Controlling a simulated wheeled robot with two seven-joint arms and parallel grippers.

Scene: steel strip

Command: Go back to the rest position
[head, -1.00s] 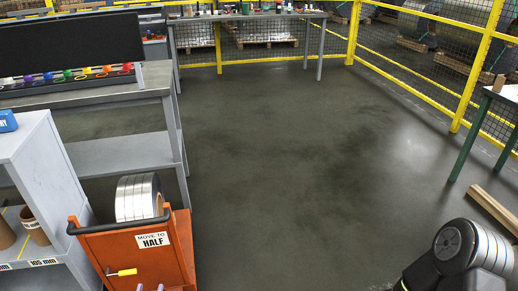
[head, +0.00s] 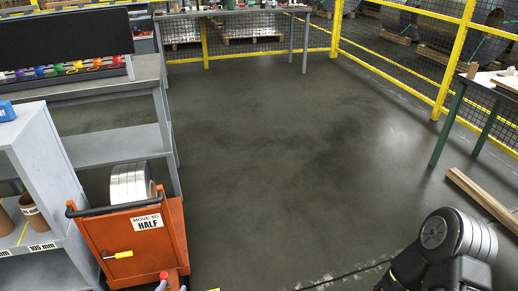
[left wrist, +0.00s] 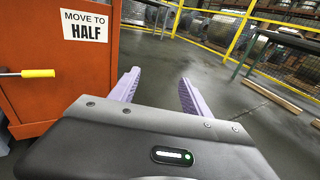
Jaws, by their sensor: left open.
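My left gripper (head: 172,286) shows only by its pale purple fingertips at the bottom edge of the head view, by the lower right corner of the orange cart (head: 150,237). In the left wrist view the left gripper (left wrist: 158,88) is open, with nothing between its spread fingers. The cart front, with its "MOVE TO HALF" label, stands to the left of the fingers there. My right arm shows at the lower right of the head view; its gripper is out of view.
A silver coil (head: 128,184) sits on the cart. A grey shelf (head: 35,150) and a workbench (head: 120,145) stand on the left. A green-legged table (head: 447,125) and wooden beams (head: 480,195) are on the right. The middle floor (head: 280,160) is clear.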

